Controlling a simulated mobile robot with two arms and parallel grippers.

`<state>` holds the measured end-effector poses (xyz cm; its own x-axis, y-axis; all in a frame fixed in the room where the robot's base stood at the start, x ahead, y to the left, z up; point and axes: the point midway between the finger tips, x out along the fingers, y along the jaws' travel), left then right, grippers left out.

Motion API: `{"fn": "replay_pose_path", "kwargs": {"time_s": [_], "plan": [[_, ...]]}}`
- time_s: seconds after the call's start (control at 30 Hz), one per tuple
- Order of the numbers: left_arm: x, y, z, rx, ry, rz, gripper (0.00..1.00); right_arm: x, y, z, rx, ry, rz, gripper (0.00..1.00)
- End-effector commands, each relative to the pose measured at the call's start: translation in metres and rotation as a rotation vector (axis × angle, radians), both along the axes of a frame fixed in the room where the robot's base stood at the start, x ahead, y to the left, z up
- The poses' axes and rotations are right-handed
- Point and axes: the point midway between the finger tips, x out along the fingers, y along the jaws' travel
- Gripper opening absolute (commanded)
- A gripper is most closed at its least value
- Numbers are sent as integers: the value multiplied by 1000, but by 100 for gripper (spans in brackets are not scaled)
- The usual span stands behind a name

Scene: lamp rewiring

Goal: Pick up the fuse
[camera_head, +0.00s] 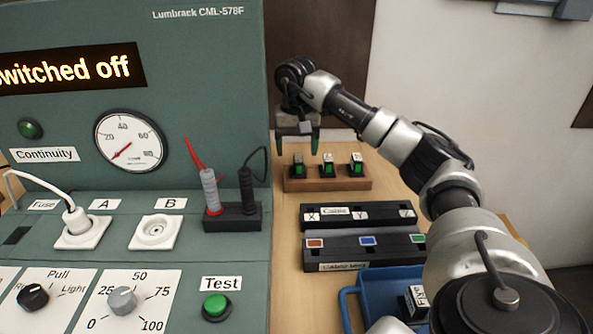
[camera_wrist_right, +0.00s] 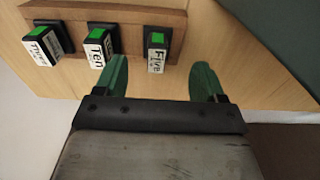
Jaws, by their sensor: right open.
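Three fuses with green tops and white labels stand in a wooden block (camera_head: 340,184). The left fuse (camera_head: 298,165), the middle fuse (camera_head: 327,165) and the right fuse (camera_head: 357,164) are upright. In the right wrist view their labels read "Five" (camera_wrist_right: 156,52), "Ten" (camera_wrist_right: 99,43) and one that is hard to read (camera_wrist_right: 43,45). My right gripper (camera_head: 297,145) is open and empty, with green fingers, just above the left fuse. In the wrist view the "Five" fuse lies ahead of the gap between the fingers (camera_wrist_right: 161,80). My left gripper is not in view.
The green test panel (camera_head: 200,90) with a "Switched off" display stands at left. In front of the block are a black cable holder (camera_head: 358,226) and a blue tray (camera_head: 350,310) holding a black piece with a white label (camera_head: 416,300). My right arm spans the right side.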

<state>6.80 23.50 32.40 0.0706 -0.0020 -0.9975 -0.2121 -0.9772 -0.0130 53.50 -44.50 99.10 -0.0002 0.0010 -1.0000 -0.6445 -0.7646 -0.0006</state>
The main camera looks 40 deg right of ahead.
Motion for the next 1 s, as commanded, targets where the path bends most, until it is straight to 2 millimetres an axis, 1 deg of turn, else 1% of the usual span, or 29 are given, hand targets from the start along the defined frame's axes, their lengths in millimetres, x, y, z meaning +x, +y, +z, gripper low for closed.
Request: {"fn": "replay_pose_path", "kwargs": {"time_s": [0.17, 0.3, 0.43, 0.53, 0.73, 0.77, 1.0], "plan": [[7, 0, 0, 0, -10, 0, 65, -2, -1, -14, -1, 2, 0, 70], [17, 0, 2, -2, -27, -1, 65, -4, -4, -36, -2, 3, 0, 70], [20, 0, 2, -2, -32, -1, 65, -4, -4, -52, -1, 1, 0, 70], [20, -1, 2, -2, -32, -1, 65, -4, -4, -57, -1, -1, 1, 70], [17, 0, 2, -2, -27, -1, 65, -4, -4, -57, -1, -2, 1, 70], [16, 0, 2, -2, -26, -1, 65, -4, -4, -57, -1, -2, 1, 67], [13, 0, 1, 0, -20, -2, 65, -4, -4, -57, -1, -1, 1, 30]]}}
